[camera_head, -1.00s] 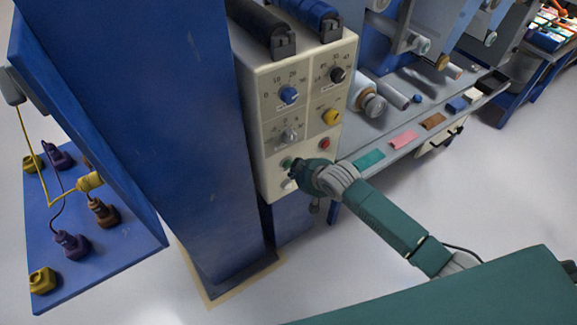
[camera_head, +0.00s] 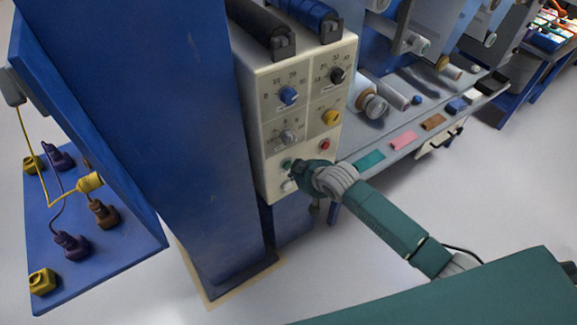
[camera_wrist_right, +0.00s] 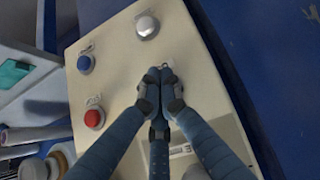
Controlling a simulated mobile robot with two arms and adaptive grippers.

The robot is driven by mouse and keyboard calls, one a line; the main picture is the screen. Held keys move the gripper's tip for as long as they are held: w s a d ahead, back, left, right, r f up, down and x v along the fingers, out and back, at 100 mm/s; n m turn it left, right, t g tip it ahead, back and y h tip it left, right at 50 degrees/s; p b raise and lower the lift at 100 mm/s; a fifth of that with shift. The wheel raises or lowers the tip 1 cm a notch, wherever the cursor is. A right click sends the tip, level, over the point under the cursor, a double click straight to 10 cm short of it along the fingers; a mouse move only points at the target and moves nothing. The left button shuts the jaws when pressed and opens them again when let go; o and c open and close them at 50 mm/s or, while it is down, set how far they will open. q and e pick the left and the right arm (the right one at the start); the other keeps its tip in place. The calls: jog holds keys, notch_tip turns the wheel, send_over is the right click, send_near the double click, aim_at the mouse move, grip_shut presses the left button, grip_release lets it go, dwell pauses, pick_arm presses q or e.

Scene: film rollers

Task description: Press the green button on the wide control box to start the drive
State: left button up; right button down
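The wide control box (camera_head: 296,110) is cream, with numbered dials, and stands beside the blue column. Its green button (camera_head: 286,165) shows low on the left of the face, partly beside my fingertips. A white button (camera_head: 288,185) is below it and a red button (camera_head: 324,145) is to the upper right. My right gripper (camera_head: 296,172) is at the green button, its fingers together and empty. In the right wrist view the closed fingertips (camera_wrist_right: 163,78) are at the box face and cover the green button; contact cannot be told. My left gripper is out of view.
In the wrist view a blue button (camera_wrist_right: 85,64), a red one and a silver-white one (camera_wrist_right: 147,26) surround the fingers. A tall blue column (camera_head: 195,130) stands left of the box. A bench (camera_head: 415,130) with rollers and coloured pieces extends right.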

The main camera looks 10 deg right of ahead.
jog(key=shift+w, duration=0.1)
jog(key=shift+w+a, duration=0.15)
jog(key=shift+w, duration=0.15)
